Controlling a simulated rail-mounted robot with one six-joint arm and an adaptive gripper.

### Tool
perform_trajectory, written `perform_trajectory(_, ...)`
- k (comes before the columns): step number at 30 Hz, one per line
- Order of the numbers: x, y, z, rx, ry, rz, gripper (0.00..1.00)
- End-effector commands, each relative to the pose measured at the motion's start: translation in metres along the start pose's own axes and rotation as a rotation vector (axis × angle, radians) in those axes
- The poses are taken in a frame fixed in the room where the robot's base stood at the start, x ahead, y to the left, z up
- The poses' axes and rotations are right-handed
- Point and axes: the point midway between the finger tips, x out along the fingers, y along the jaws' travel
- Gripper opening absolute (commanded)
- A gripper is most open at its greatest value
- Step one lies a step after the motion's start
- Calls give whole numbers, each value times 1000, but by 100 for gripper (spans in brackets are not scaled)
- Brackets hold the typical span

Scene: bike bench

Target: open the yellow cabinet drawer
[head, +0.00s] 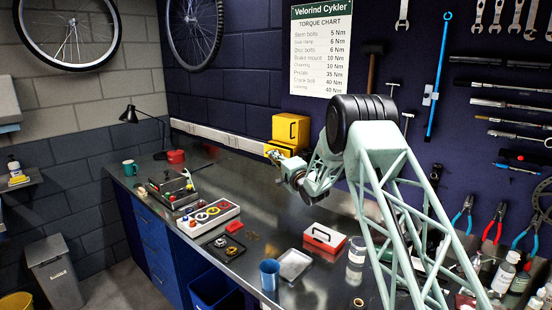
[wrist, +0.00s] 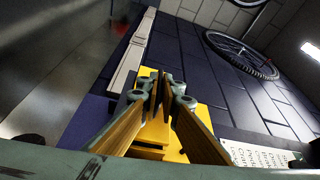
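The yellow cabinet (head: 291,128) stands on the bench against the dark wall, near the middle of the head view. Its lower yellow part, with the drawer, is partly hidden by my gripper (head: 272,154), which is at the cabinet's front. In the wrist view the yellow cabinet (wrist: 208,93) fills the space behind and between my fingers. My gripper (wrist: 161,92) has its fingertips close together there, with a narrow gap. The drawer handle is not clearly visible, so I cannot tell whether the tips hold it. How far the drawer stands out is also unclear.
A pale rail (head: 225,138) runs along the wall left of the cabinet. A red pot (head: 175,157) and a tray of coloured parts (head: 208,215) are on the bench to the left. A red and white box (head: 324,238) and a blue cup (head: 269,274) are nearer the front.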

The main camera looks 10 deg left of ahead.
Motion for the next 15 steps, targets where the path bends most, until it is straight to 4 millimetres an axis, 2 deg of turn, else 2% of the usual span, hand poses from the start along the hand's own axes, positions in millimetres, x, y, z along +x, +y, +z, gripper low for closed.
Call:
perform_trajectory(3, -6, -1, 17, 0, -2, 0, 0)
perform_trajectory(15, -26, -10, 64, 0, -1, -1, 0)
